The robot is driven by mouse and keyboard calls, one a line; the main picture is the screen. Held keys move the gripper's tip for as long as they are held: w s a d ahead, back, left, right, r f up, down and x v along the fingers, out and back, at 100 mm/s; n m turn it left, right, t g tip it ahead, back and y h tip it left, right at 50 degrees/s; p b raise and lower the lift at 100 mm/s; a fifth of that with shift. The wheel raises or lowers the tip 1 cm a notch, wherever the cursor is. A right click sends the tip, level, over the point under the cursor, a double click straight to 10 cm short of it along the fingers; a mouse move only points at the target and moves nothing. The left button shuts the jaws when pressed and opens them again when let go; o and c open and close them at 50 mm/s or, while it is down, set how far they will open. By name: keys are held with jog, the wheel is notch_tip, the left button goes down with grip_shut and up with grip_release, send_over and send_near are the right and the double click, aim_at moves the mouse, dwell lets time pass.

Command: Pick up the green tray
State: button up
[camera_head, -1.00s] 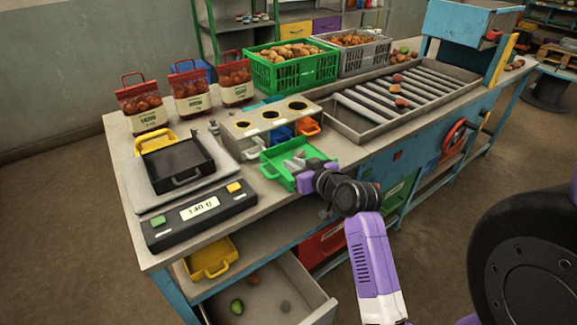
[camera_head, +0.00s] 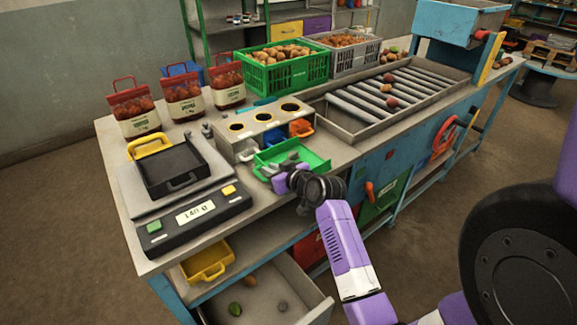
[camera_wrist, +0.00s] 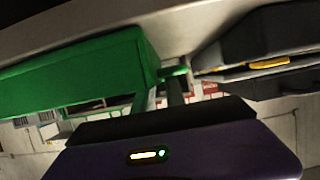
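The green tray (camera_head: 312,160) is shallow and open. It sits at the front edge of the bench, beside the grey holder with round holes. My gripper (camera_head: 280,177) is at the tray's near left side, close to its handle. In the wrist view the tray's green wall (camera_wrist: 80,72) fills the upper left. A small green part (camera_wrist: 173,71), likely the handle, meets the dark fingers. The fingers are mostly hidden, and I cannot tell whether they are closed on it.
The scale (camera_head: 200,215) with a black tray (camera_head: 172,165) stands close on the left. The grey holder (camera_head: 240,145) with orange and blue trays is behind. Red sacks (camera_head: 183,97), a green crate (camera_head: 290,75) and a roller conveyor (camera_head: 385,100) line the bench. An open drawer (camera_head: 290,285) juts out below.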

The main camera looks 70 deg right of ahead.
grip_shut()
jog(key=shift+w+d, duration=0.1)
dwell(1.4)
